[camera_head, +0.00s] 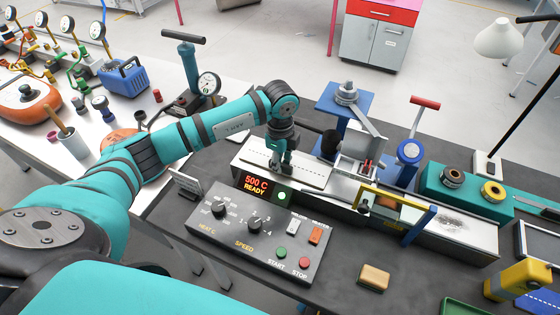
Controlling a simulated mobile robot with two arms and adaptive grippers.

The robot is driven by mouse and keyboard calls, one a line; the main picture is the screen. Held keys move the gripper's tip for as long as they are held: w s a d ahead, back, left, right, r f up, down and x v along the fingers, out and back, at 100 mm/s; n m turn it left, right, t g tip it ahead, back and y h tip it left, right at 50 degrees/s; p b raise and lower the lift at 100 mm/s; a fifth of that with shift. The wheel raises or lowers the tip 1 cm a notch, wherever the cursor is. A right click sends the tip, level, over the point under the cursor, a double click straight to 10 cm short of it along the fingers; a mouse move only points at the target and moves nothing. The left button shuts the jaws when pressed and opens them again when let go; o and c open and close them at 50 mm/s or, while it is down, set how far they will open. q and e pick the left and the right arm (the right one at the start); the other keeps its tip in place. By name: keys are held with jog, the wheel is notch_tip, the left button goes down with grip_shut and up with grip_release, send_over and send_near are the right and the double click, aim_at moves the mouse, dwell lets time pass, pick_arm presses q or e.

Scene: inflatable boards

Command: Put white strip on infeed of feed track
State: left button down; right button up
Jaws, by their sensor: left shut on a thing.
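My left gripper (281,170) reaches in from the left and points down over the left end of the feed track (470,232). It is shut on the white strip (311,177), a flat pale piece with a dashed line along it. The strip lies over or just above the track's infeed end, behind the control box. I cannot tell whether it touches the track. The fingers hide part of the strip. My right gripper is not in view.
The control box (262,238) with a lit "500 C READY" display stands in front of the track. A blue press frame (345,100) and a yellow guard (395,194) stand along the track. A tan block (374,277) lies on the dark table, with bare surface around it.

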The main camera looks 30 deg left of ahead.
pick_arm(q)
jog(key=c, duration=1.3)
grip_release()
jog(key=shift+r, duration=0.1)
jog(key=shift+r, duration=0.2)
jog(key=shift+r+b, duration=1.55)
jog(key=shift+r, duration=4.25)
